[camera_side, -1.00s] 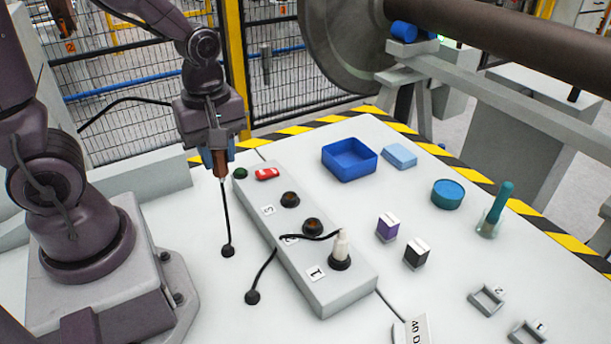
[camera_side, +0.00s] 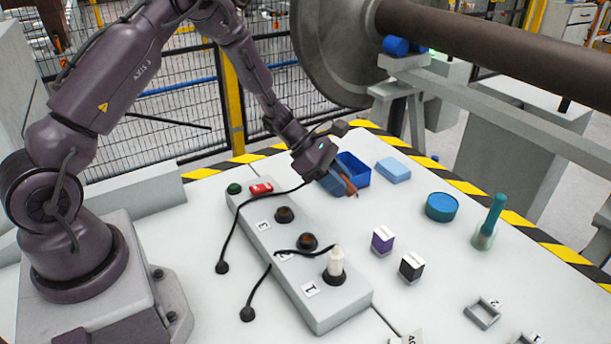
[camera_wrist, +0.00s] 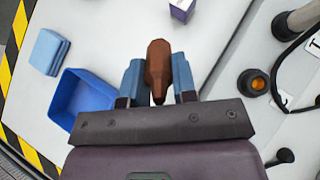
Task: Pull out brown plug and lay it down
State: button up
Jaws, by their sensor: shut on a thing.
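My gripper (camera_side: 340,184) is shut on the brown plug (camera_side: 350,187), with its blue fingers on either side. In the wrist view the brown plug (camera_wrist: 158,68) sits between the two fingers of my gripper (camera_wrist: 158,80), its tip pointing away from the palm. The plug is clear of the socket strip (camera_side: 330,305), to its right and in front of the blue bin. Its black cable runs back over the strip to a round base on the table. Two sockets (camera_side: 284,214) on the strip are empty; a white plug (camera_side: 336,260) stands in the socket by label 1.
The blue bin (camera_wrist: 68,118) is close by my gripper. Table between strip and boxes is bare.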

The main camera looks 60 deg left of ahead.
aim_at(341, 214)
jog(key=w+a+f+n+t, duration=0.1)
jog(key=w+a+f+t, duration=0.1)
jog(key=w+f, duration=0.1)
jog(key=shift+w+n, duration=0.2)
jog(key=shift+n, duration=0.2)
jog(key=shift+f, duration=2.95)
jog(key=o, duration=1)
